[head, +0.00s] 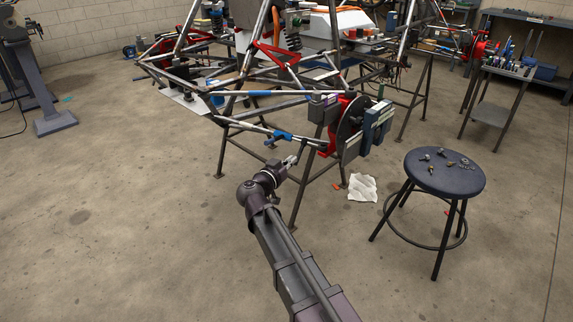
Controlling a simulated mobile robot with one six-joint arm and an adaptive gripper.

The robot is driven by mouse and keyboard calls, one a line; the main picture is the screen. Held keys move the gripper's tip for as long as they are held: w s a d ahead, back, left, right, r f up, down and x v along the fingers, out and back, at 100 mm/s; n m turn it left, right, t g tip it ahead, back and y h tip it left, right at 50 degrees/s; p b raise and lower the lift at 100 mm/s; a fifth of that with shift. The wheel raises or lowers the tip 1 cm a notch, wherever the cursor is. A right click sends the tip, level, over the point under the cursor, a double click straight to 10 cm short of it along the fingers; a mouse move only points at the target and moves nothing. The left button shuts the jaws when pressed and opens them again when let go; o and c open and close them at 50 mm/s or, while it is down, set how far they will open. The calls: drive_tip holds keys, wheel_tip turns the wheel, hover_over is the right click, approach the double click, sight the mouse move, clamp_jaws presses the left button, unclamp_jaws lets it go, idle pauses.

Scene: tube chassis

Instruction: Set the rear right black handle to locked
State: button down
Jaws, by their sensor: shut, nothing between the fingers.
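The tube chassis (268,98) stands on dark metal stands, with a corner assembly at its near right end. That corner has a dark brake disc (350,118), a red upright (331,130) and dark grey blocks (375,128) around it. I cannot make out which part there is the black handle, or its setting. My gripper (295,158) is small in the head view. It is shut and empty, in front of and to the left of the disc, below a blue-sleeved tube (280,136). I cannot tell whether it touches anything.
A round black stool (444,170) with several small metal parts stands at the right. A white cloth (363,187) lies on the floor between stool and stand. A tool cart (510,70) is farther back right.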

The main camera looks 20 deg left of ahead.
drive_tip(key=shift+w+d+f, duration=0.15)
drive_tip(key=shift+w+f, duration=0.15)
drive_tip(key=shift+f, duration=0.05)
drive_tip(key=shift+f+b, duration=0.1)
drive_tip(key=shift+b, duration=0.2)
drive_tip(key=shift+w+f+b, duration=0.55)
drive_tip(key=shift+f+b, duration=0.2)
drive_tip(key=shift+s+r, duration=0.1)
drive_tip(key=shift+r, duration=0.05)
drive_tip(key=v, duration=1.3)
drive_tip(key=shift+a, duration=0.35)
